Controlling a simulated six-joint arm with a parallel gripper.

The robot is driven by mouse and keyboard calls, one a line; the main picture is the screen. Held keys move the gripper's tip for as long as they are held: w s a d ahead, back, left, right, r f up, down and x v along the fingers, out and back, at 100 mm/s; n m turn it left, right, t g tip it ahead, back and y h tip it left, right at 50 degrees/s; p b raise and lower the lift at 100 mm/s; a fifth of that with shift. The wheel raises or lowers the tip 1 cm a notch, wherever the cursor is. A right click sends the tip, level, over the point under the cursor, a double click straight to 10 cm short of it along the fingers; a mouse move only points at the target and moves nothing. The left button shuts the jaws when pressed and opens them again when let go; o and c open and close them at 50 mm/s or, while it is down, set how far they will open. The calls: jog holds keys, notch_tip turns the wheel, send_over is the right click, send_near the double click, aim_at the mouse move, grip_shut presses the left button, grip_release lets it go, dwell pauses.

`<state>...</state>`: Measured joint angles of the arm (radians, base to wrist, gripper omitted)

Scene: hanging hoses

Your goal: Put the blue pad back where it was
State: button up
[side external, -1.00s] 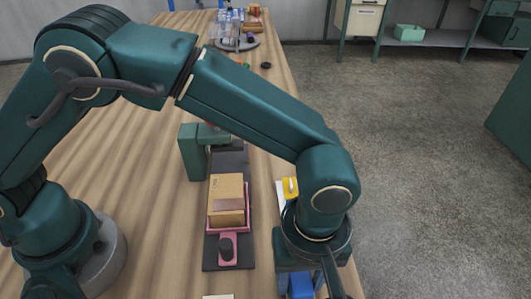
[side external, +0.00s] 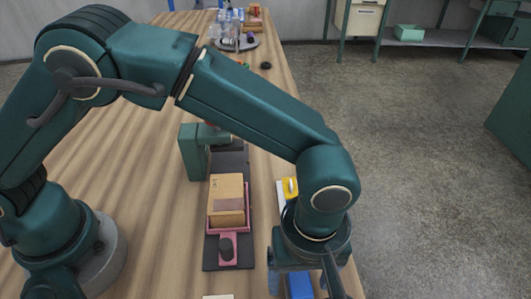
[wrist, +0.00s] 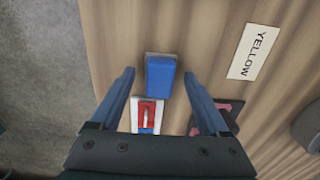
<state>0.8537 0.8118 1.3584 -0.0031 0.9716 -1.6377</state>
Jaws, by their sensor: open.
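The blue pad (wrist: 160,77) lies flat on the table in the wrist view, with a thin pale edge showing along its far side. My gripper (wrist: 160,80) is open, one finger on each side of the pad, with a gap to each. In the side view the blue pad (side external: 299,286) shows partly beneath my gripper (side external: 295,284). How high the fingertips are above the table is hard to tell.
A white card with a red and blue piece (wrist: 146,115) lies beside the pad. A "YELLOW" label (wrist: 253,52) lies to the right. A cardboard box (side external: 226,196) sits in a pink tray (side external: 228,227) on a dark base. A yellow piece (side external: 290,187) is nearby.

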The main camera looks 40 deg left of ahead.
aim_at(301, 282)
notch_tip(301, 282, up, 11)
jog(key=w+a+r+m+t, duration=0.1)
jog(key=w+a+r+m, duration=0.1)
jog(key=a+r, duration=0.3)
jog(key=s+a+m+t, duration=0.2)
jog(key=s+a+m, duration=0.1)
jog(key=a, duration=0.7)
jog(key=s+a+f+m+t, duration=0.1)
jog(key=s+a+m+t, duration=0.1)
jog(key=a, duration=0.8)
jog(key=shift+s+a+f+m+t, duration=0.25)
jog(key=shift+s+m, duration=0.4)
jog(key=shift+m, duration=0.35)
jog(key=o, duration=0.3)
jog(key=shift+d, duration=0.1)
jog(key=shift+o, duration=0.2)
jog(key=d+r+n+g+h, duration=0.2)
jog(key=d+r+n+g, duration=0.15)
jog(key=d+n, duration=0.2)
jog(key=d+r+n+g+h, duration=0.1)
jog(key=d+r+n+g, duration=0.25)
jog(key=d+g, duration=0.2)
jog(key=w+d+x, duration=0.1)
jog(key=x, duration=1)
jog(key=shift+f, duration=0.2)
